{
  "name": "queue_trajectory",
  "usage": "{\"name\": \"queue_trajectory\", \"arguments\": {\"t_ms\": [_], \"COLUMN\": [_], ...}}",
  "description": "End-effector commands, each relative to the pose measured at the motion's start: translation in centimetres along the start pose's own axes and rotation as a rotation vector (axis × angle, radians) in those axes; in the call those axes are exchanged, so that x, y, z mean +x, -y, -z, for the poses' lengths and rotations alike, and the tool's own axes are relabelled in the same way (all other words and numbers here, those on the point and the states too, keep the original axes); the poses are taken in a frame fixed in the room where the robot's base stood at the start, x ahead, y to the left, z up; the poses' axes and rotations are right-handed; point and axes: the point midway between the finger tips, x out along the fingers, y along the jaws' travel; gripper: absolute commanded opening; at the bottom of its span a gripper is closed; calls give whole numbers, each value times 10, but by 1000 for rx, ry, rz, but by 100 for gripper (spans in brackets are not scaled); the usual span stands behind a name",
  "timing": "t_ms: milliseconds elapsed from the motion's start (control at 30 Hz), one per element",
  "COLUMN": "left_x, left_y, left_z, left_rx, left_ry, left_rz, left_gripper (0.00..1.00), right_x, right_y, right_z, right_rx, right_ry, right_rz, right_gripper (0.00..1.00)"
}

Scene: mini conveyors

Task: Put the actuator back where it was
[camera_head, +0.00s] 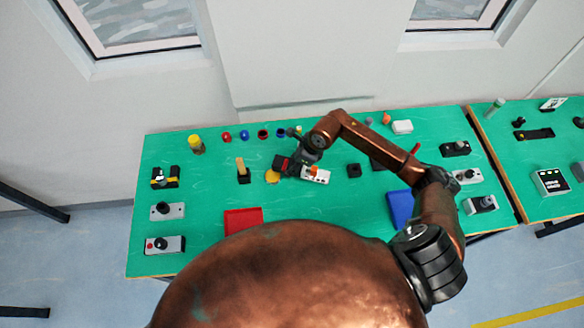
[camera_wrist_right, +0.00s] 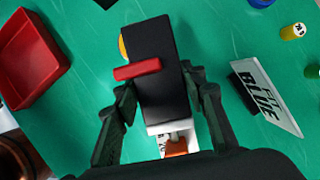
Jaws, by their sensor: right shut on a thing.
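My right gripper (camera_head: 292,160) reaches down over the middle of the green table. In the right wrist view its two fingers (camera_wrist_right: 158,110) are on either side of a black block with a red bar across it (camera_wrist_right: 158,42), which I take to be the actuator. The gripper is shut on this block. In the head view the black and red block (camera_head: 282,162) shows at the fingertips, partly covered by the gripper. I cannot tell whether it touches the table. My left gripper is not in view.
A white device with an orange part (camera_head: 317,175) is close beside the gripper. A yellow disc (camera_head: 272,177) lies left of it. A red tray (camera_head: 243,221) and a blue tray (camera_head: 401,207) are near the front. A "BLUE" sign (camera_wrist_right: 265,95) stands nearby. Small coloured pieces line the back.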

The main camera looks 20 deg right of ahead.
Motion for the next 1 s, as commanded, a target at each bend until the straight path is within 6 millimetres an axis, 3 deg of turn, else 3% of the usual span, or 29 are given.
{"name": "queue_trajectory", "arguments": {"t_ms": [300,600,633,867,1000], "left_x": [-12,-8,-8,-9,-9], "left_y": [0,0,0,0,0], "left_z": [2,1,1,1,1], "left_rx": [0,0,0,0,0], "left_ry": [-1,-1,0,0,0], "left_rz": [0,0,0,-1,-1], "left_gripper": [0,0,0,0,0], "right_x": [31,34,35,34,34], "right_y": [3,3,3,3,3], "right_z": [11,12,13,13,13], "right_rx": [2,0,0,0,0], "right_ry": [2,1,-1,-1,-1], "right_rz": [-1,1,0,0,0], "right_gripper": [0,0,39,55,56]}}
